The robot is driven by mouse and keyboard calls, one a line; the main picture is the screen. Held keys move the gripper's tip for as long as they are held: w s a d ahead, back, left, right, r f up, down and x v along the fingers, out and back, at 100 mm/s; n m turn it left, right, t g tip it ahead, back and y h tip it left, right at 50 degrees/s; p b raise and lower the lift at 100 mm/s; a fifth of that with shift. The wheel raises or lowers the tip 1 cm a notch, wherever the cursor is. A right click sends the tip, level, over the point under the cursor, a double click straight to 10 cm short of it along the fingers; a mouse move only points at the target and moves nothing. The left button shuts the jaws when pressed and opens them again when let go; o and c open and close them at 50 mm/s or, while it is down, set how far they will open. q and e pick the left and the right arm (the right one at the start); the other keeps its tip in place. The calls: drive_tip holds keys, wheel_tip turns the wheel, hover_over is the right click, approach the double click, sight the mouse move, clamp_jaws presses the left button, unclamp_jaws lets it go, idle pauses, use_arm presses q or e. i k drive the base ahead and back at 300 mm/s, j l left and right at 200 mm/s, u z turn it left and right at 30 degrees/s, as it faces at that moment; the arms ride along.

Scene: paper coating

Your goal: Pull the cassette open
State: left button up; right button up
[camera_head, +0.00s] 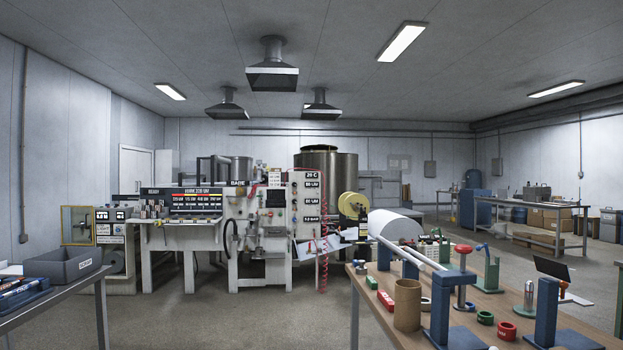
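The coating machine (281,222) stands across the room near the back wall, with a white control front and several labelled readouts. A wooden bench with blue stands is in front of it on the right. I cannot tell which part of the machine is the cassette; at this distance its handle or slot is too small to make out. Neither of my grippers nor my arms shows in the head view.
The wooden bench (473,307) at the lower right holds blue stands, a brown cardboard tube (407,305) and coloured rings. A grey table at the lower left holds a grey bin (65,265). Open floor (240,320) lies between them, leading to the machine.

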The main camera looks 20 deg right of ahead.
sight(276, 202)
drive_tip(key=i+l+z, duration=0.35)
drive_tip(key=i, duration=0.25)
drive_tip(key=i+z, duration=0.35)
drive_tip(key=i, duration=5.9)
drive_tip(key=i+l+u, duration=0.15)
drive_tip(key=i, duration=0.3)
drive_tip(key=i+u, duration=0.2)
drive_tip(key=i, duration=0.2)
drive_tip(key=i+l+u, duration=0.15)
drive_tip(key=i+l, duration=0.15)
drive_tip(key=i, duration=0.1)
